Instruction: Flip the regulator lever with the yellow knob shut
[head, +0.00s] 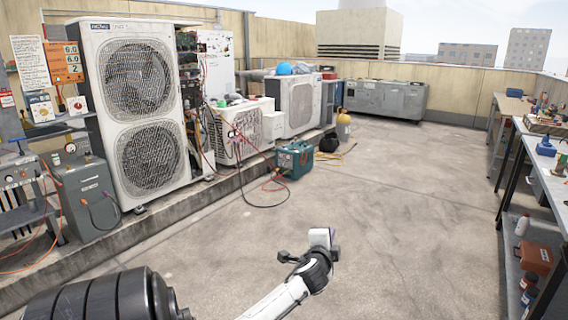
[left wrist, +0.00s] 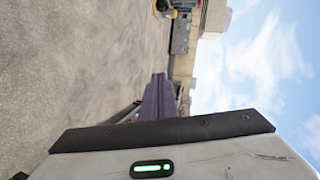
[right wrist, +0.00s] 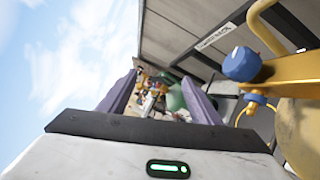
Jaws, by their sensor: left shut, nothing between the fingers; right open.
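I cannot make out a regulator lever with a yellow knob for certain in any view. At the far left of the head view, a small white plate with a yellow round part (head: 40,107) sits beside one with a red round part (head: 77,105); both are too small to read as levers. My left gripper (head: 321,238) is over the open floor, far from them. Its purple fingers (left wrist: 160,98) are together and empty. My right gripper (right wrist: 160,98) is outside the head view; its fingers are apart, with nothing between them up close.
In the right wrist view, a yellow fitting with a blue knob (right wrist: 241,64) is close to the right finger. A tall two-fan condenser (head: 139,110) and a grey cabinet (head: 88,198) stand at left. A workbench (head: 518,124) lines the right. The middle floor is clear.

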